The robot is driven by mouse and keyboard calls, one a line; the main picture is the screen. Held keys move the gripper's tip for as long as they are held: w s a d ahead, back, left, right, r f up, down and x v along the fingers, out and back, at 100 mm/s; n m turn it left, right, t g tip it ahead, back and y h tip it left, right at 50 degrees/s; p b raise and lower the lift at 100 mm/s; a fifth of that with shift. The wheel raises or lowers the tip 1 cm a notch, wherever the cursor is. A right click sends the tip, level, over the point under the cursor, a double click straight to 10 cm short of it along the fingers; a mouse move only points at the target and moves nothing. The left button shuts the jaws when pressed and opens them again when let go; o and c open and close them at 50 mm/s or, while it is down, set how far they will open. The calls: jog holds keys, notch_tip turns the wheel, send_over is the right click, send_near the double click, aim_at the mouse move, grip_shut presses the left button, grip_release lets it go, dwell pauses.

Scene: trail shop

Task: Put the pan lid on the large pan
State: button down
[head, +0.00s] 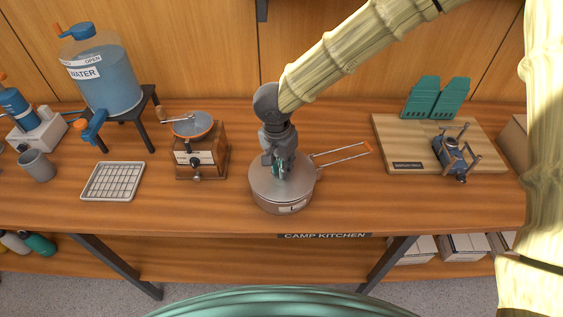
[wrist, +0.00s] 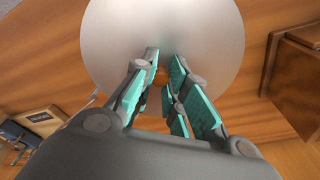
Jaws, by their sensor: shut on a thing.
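The large pan (head: 290,208) stands on the wooden counter, with its wire handle (head: 343,153) pointing right. The round grey pan lid (head: 262,184) lies over the pan's top and looks level; whether it is fully seated I cannot tell. My gripper (head: 281,170) is above the lid's middle, pointing down, shut on the lid's knob, which the fingers mostly hide. In the wrist view the lid (wrist: 165,25) fills the top middle, with my gripper's teal-padded fingers (wrist: 163,88) close together over its centre.
A coffee grinder (head: 200,150) stands left of the pan, with a wire rack tray (head: 112,181) farther left. A water jug (head: 103,75) on a stand is at the back left. A cutting board (head: 400,135) with a small stove (head: 455,152) lies right. The counter in front is clear.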

jog(key=shift+f+p, duration=0.35)
jog(key=shift+p, duration=0.15)
dwell(0.6)
jog(key=c, duration=1.3)
grip_release()
jog(key=shift+c, duration=0.2)
